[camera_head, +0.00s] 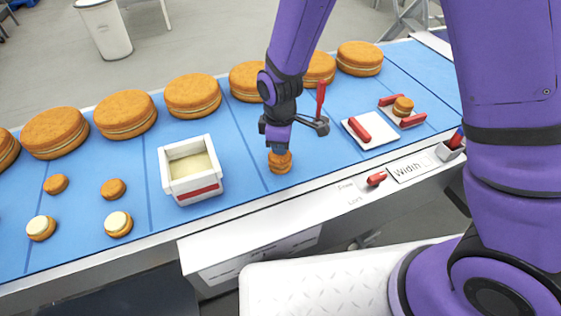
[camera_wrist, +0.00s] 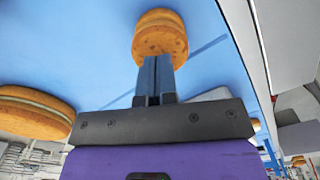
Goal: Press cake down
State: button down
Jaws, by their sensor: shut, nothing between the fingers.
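A small round sandwich cake (camera_head: 280,163) lies on the blue belt, right of the white cream box. My gripper (camera_head: 279,149) is directly above it, pointing down, with its fingers shut and empty. The fingertips look to be touching or just over the cake top; I cannot tell which. In the wrist view the shut fingers (camera_wrist: 155,72) overlap the edge of the cake (camera_wrist: 160,35).
A white box of cream (camera_head: 200,196) stands left. Two cream-topped halves (camera_head: 118,223) and two small lids (camera_head: 113,188) lie farther left. Large cakes (camera_head: 193,95) line the back. A red lever (camera_head: 376,178) is on the front edge.

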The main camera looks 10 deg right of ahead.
jog(key=shift+f, duration=0.6)
dwell(1.9)
jog(key=shift+r, duration=0.1)
jog(key=shift+r, duration=3.95)
